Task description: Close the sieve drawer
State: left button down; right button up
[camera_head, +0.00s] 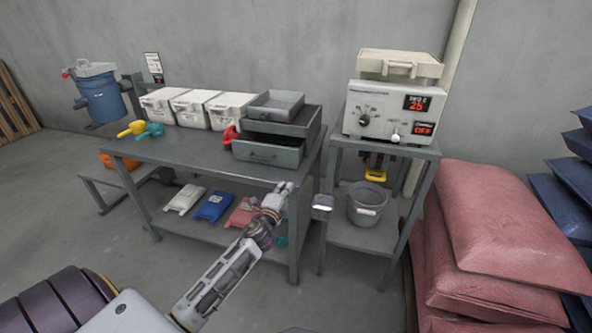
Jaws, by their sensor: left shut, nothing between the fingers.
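The sieve drawer (268,154) is the lower front part of a dark grey sieve box (300,122) at the right end of the grey workbench. It sticks out toward me from under the box, so it stands open. A smaller grey tray (276,104) sits on top of the box. My left gripper (285,188) is shut and empty. In the picture it lies just below the drawer, by the bench's front edge, with a gap between them. My right gripper does not show.
The workbench (190,153) carries white bins (190,107), yellow and teal scoops (150,131) and a red scoop (231,134). A stand at right holds a control unit (393,112) and a bucket (367,204). Pink sacks (510,220) are stacked at far right.

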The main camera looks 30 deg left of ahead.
pick_arm(q)
jog(key=shift+r, duration=0.25)
jog(key=shift+w, duration=0.2)
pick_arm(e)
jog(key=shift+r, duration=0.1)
pick_arm(q)
jog(key=shift+b+x, duration=0.35)
jog(key=shift+x, duration=6.05)
jog(key=shift+w+a+f+b, duration=0.1)
jog(key=shift+w+a+b, duration=0.1)
jog(key=shift+w+b, duration=0.2)
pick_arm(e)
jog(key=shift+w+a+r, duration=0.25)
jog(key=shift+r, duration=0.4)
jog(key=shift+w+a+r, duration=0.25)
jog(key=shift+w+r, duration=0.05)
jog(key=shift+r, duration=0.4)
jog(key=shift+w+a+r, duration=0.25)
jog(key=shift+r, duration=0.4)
